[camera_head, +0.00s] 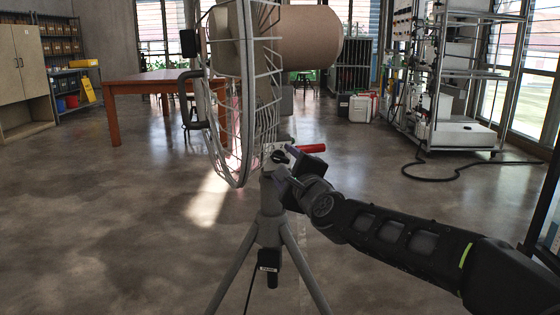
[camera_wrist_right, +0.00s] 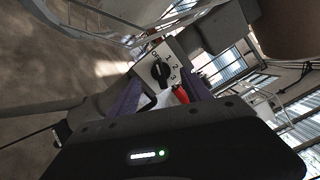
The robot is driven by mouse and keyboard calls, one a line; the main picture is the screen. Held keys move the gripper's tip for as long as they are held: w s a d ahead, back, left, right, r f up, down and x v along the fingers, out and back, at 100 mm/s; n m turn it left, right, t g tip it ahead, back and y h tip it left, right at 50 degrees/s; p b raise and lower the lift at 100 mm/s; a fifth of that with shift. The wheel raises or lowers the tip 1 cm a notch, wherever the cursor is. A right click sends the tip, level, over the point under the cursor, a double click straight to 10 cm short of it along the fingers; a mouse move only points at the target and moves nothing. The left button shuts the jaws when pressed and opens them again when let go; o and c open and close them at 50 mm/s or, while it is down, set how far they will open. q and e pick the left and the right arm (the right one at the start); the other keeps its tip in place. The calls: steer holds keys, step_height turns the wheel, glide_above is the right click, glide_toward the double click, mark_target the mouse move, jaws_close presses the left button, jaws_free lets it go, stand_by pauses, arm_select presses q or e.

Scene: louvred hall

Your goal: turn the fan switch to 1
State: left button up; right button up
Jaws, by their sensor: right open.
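The fan (camera_head: 228,90) stands on a grey tripod (camera_head: 270,232) in the middle of the head view, its wire cage facing left. Its pale switch panel (camera_wrist_right: 172,55) carries a black knob (camera_wrist_right: 160,73) and the marks OFF, 1, 2 and 3. The knob also shows in the head view (camera_head: 279,156); its exact setting is too small to tell. My right gripper (camera_head: 286,164) is open in front of the panel. In the wrist view its purple fingers (camera_wrist_right: 160,94) stand either side, with the knob just beyond their tips; contact cannot be told. My left gripper is out of view.
A red handle (camera_head: 311,148) sticks out right of the panel, close to my gripper. A cable hangs by the tripod. A red-brown table (camera_head: 150,84) is behind left, and a metal rack (camera_head: 440,75) with a black hose is behind right. The floor at left is clear.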

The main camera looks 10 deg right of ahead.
steer(key=s, duration=0.6)
steer(key=shift+d, duration=0.35)
steer(key=s, duration=0.8)
steer(key=shift+d, duration=0.4)
steer(key=shift+f, duration=0.1)
